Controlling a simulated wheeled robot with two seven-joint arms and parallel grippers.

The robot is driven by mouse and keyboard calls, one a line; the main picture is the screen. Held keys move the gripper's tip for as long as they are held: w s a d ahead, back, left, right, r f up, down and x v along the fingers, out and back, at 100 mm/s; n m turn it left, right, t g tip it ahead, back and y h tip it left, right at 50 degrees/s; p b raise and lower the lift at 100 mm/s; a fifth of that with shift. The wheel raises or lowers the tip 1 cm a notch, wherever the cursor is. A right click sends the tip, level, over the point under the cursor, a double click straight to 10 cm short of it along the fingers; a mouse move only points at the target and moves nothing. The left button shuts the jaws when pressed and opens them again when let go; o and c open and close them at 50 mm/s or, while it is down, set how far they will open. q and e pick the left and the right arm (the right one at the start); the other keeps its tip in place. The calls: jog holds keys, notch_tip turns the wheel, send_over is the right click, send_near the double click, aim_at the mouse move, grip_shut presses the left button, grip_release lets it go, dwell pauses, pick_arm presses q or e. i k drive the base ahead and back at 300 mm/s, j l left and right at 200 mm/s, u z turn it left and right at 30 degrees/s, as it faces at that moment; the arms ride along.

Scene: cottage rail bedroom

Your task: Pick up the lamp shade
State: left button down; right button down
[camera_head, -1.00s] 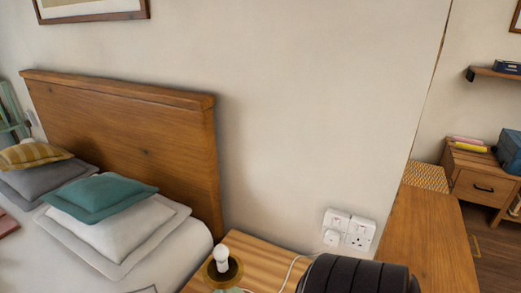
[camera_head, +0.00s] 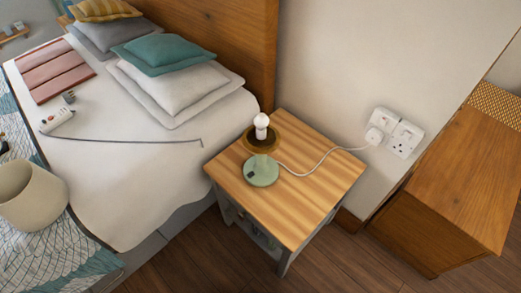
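The lamp shade (camera_head: 32,197) is a cream, open-topped cylinder. It rests on the patterned blanket at the near end of the bed, at the left edge of the head view. Neither of my grippers shows in this view.
The bed (camera_head: 110,190) holds pillows (camera_head: 170,85), a folded pink cloth (camera_head: 55,72), a power strip (camera_head: 57,120) and a thin dark rod (camera_head: 140,140). A cord runs from the lamp to a wall socket (camera_head: 397,132). A wooden cabinet (camera_head: 450,200) stands right. Floor (camera_head: 200,255) shows in front.

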aim_at(31, 198)
jog(key=i+j+u, duration=0.1)
jog(key=u, duration=0.35)
jog(key=i+j+u, duration=0.1)
jog(key=u, duration=0.4)
jog(key=i+j+u, duration=0.1)
jog(key=u, duration=0.35)
